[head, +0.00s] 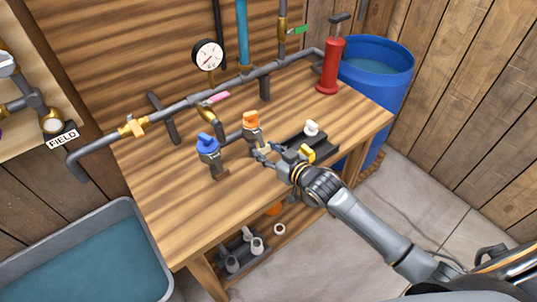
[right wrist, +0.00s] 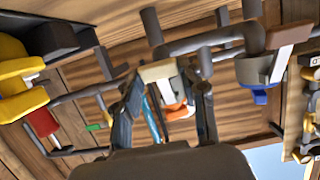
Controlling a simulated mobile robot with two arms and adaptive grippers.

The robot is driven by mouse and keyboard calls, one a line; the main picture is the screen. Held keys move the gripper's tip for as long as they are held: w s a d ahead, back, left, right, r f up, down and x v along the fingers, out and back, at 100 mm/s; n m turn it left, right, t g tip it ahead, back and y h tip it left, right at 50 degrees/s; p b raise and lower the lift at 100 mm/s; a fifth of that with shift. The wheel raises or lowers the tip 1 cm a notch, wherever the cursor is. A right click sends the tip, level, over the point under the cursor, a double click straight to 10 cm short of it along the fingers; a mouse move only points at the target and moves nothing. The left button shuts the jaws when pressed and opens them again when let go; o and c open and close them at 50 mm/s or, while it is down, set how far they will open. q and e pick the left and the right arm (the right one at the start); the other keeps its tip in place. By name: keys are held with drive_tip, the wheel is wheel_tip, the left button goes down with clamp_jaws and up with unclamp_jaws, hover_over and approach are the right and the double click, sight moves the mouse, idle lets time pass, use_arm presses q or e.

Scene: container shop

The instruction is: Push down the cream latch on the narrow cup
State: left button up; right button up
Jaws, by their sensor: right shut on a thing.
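The cream latch (right wrist: 158,71) sits between the fingertips of my right gripper (right wrist: 170,85) in the right wrist view. In the head view it shows as a small pale piece at the tip of my right gripper (head: 262,155). The gripper is shut on it, below a grey fitting (head: 254,137) with an orange top (head: 251,118). I take this fitting for the narrow cup; the fingers partly hide it. A second fitting with a blue top (head: 208,142) and a brown latch (head: 222,173) stands to its left. My left gripper is not in view.
A dark tray (head: 325,143) with a white-topped and a yellow piece (head: 307,153) lies close beside my right gripper. A pipe with a gauge (head: 208,56) runs behind. A red pump (head: 329,66) and blue barrel (head: 377,68) stand farther right. The bench's front left is clear.

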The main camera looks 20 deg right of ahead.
drive_tip(key=shift+w+f+t+b, duration=0.2)
drive_tip(key=shift+f+t+b, duration=0.3)
drive_tip(key=shift+b, duration=0.25)
drive_tip(key=shift+a+r, duration=0.1)
drive_tip(key=shift+r, duration=0.1)
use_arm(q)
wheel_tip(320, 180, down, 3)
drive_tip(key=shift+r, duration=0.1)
use_arm(e)
drive_tip(key=shift+y, duration=0.3)
drive_tip(key=o, duration=1.1)
drive_tip(key=shift+w, duration=0.1)
drive_tip(key=shift+o, duration=0.2)
drive_tip(key=v, duration=1.2)
drive_tip(key=shift+a+f, duration=0.1)
drive_tip(key=shift+f, duration=0.1)
